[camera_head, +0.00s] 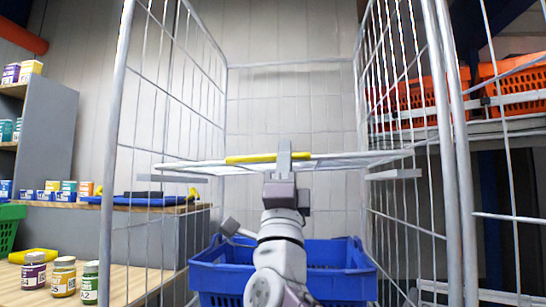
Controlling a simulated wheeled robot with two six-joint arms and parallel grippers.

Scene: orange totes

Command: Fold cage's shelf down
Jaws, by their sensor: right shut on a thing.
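The cage's wire shelf (345,160) spans between the cage's side walls and shows nearly edge-on, looking about level. A yellow strip (245,158) runs along part of its front edge. My right gripper (287,160) reaches up from below at the middle of the shelf and is shut on the shelf's front edge, at the yellow strip. The gripper hides a short stretch of that edge. My left gripper is not clearly visible.
The wire cage (113,150) has tall side walls and an open front. A blue crate (340,285) stands inside, below the shelf, partly behind my arm. Jars (64,277) stand on a wooden table at left. Orange totes (415,95) sit on a rack at right.

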